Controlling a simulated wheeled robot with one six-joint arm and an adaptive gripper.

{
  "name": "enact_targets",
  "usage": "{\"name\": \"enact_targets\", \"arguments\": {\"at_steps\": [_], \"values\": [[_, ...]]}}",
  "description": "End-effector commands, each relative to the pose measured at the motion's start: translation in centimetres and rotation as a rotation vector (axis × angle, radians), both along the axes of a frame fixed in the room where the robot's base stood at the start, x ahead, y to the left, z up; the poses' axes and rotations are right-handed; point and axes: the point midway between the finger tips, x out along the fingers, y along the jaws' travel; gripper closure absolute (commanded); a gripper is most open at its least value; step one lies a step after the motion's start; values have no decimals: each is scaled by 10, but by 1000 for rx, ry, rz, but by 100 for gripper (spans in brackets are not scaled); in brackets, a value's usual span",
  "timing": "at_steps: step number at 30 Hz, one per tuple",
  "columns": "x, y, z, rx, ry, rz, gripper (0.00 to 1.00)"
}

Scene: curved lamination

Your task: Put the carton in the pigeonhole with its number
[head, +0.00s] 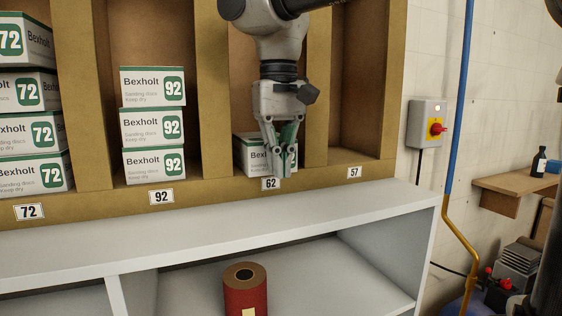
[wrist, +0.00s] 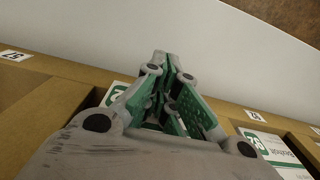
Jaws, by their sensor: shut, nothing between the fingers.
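A white and green carton (head: 250,152) lies in the pigeonhole labelled 62 (head: 271,184). My gripper hides much of its front, so I cannot read its number. My gripper (head: 284,174) is shut and empty, pointing down in front of that pigeonhole, with its tips near the label. In the wrist view my gripper (wrist: 166,58) has its fingers together, and a corner of the carton (wrist: 114,94) shows to their left.
The 92 pigeonhole (head: 161,196) holds a stack of 92 cartons (head: 152,127). The 72 pigeonhole (head: 29,212) holds several 72 cartons (head: 32,133). The 57 pigeonhole (head: 354,172) looks empty. A clear white ledge (head: 200,235) runs below; a red roll (head: 245,290) stands under it.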

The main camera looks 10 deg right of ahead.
Motion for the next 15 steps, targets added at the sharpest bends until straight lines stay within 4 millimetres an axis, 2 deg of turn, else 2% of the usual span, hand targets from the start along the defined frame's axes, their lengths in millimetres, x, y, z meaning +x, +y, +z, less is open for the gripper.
{"name": "enact_targets", "arguments": {"at_steps": [6,12,15], "values": [[3,1,0,0,1,-1,100],[31,9,0,-1,1,-3,100],[38,11,0,0,0,-2,100]]}}
